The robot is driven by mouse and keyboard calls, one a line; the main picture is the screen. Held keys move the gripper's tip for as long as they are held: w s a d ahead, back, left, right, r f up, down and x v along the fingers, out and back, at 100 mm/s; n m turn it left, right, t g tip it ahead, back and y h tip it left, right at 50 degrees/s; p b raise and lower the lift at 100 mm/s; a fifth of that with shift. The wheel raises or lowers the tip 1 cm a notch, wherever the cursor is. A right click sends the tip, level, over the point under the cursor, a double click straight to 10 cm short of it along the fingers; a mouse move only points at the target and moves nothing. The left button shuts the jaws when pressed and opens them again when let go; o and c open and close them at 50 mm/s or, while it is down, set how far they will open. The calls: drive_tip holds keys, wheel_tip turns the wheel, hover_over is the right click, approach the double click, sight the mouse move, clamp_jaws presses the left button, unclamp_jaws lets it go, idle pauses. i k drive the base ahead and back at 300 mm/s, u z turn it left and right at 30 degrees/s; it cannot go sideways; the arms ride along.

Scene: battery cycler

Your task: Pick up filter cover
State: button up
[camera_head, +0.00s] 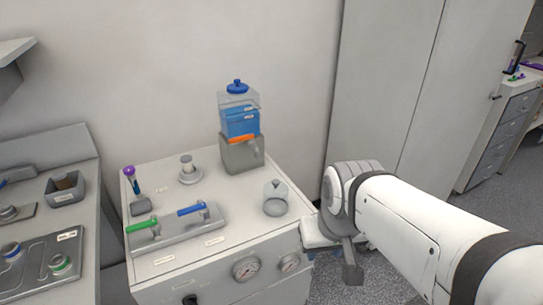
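A clear, round, cup-like piece (275,198) stands on the right part of the bench top; it may be the filter cover, but no label on it can be read.
A blue-filled tank (240,122) with a blue cap stands at the back of the bench (222,256). A valve panel (178,228) with green and blue handles is at front left, beside a purple-topped item (131,178). Another counter (80,220) is at far left.

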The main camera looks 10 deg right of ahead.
sight(276, 192)
drive_tip(key=z, duration=0.1)
drive_tip(key=i, duration=0.65)
drive_tip(key=u, duration=0.35)
drive_tip(key=k, duration=1)
drive_tip(key=z, duration=0.65)
drive_tip(key=i, duration=1.3)
drive_tip(key=u, duration=0.55)
